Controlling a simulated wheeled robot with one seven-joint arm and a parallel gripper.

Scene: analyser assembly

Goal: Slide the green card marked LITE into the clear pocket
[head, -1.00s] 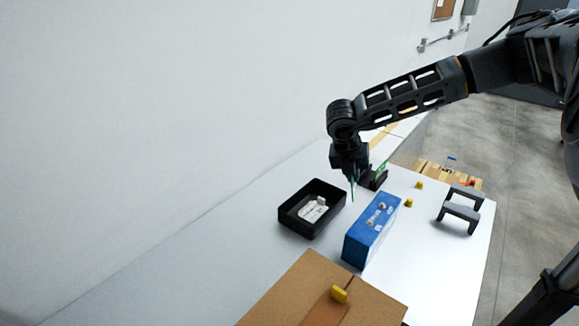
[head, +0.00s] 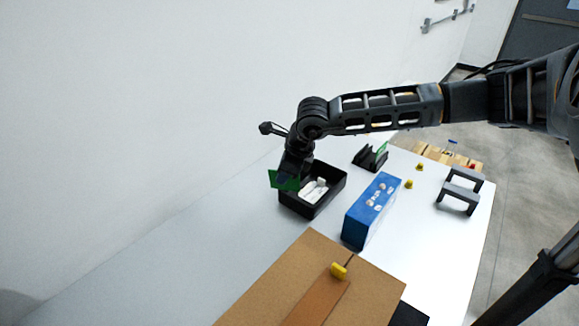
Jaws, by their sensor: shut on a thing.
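My gripper (head: 290,171) is shut on a green card (head: 281,182), whose broad face is turned partly toward the camera. The card is at the left corner of the black tray (head: 324,206) in the picture and covers part of its rim. Whether it touches the tray I cannot tell. The card's marking is too small to read. Another green piece (head: 383,149) stands in a black holder (head: 368,160) farther back. I cannot make out the clear pocket.
White parts (head: 313,190) lie in the tray. A blue box (head: 368,212) with small white pieces on top stands to its right. A brown board (head: 270,290) with a yellow piece (head: 339,271) is in front. A grey stand (head: 459,190) is at right. The table's left side is clear.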

